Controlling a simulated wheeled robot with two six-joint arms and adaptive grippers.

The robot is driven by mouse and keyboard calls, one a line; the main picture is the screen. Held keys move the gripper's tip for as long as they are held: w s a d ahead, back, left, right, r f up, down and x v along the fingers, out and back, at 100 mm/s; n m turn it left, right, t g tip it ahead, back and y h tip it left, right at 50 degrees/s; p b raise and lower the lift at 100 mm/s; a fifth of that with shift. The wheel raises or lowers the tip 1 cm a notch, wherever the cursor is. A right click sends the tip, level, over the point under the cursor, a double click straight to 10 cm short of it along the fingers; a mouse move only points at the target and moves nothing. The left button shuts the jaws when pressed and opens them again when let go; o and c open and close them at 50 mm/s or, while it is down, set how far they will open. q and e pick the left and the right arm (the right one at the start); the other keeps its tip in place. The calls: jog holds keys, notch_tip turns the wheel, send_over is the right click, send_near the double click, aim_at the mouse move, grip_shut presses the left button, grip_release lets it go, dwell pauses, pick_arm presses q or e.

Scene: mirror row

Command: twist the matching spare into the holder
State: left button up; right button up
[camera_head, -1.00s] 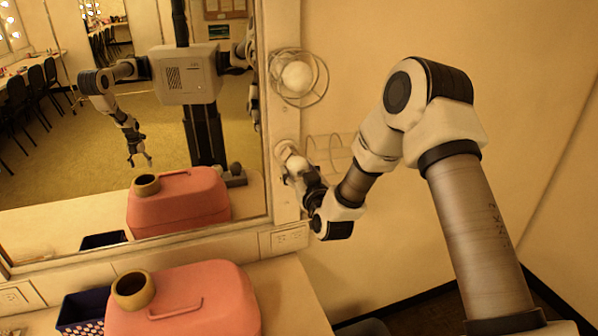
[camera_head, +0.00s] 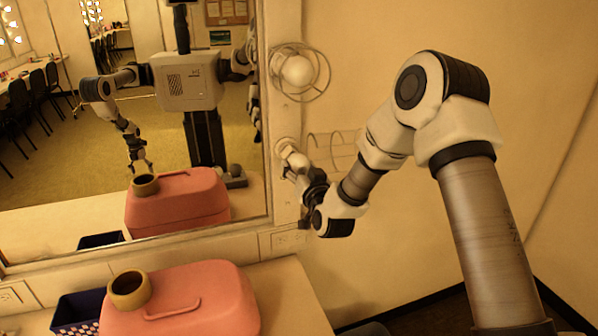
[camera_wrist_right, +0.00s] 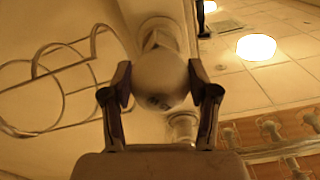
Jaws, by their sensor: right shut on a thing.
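My right gripper (camera_wrist_right: 160,88) is shut on a round pale bulb (camera_wrist_right: 161,77), one finger on each side. The bulb has a small dark mark on its face. Its narrow end points at the holder (camera_wrist_right: 158,30) on the mirror frame and appears to be at its mouth; how deep it sits is hidden. In the head view the bulb (camera_head: 296,160) is at the lower holder (camera_head: 284,146), with the right gripper (camera_head: 308,180) below and right of it. My left gripper shows only as a reflection in the mirror.
A caged bulb (camera_head: 298,70) sits higher on the frame. An empty wire cage (camera_head: 332,148) stands open right of the holder. The mirror (camera_head: 60,190) fills the left. A pink case (camera_head: 200,300), a tan ring (camera_head: 130,289) and a blue basket (camera_head: 78,312) are on the counter.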

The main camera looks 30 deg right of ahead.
jog(key=shift+m+b, duration=0.35)
jog(key=shift+m, duration=0.25)
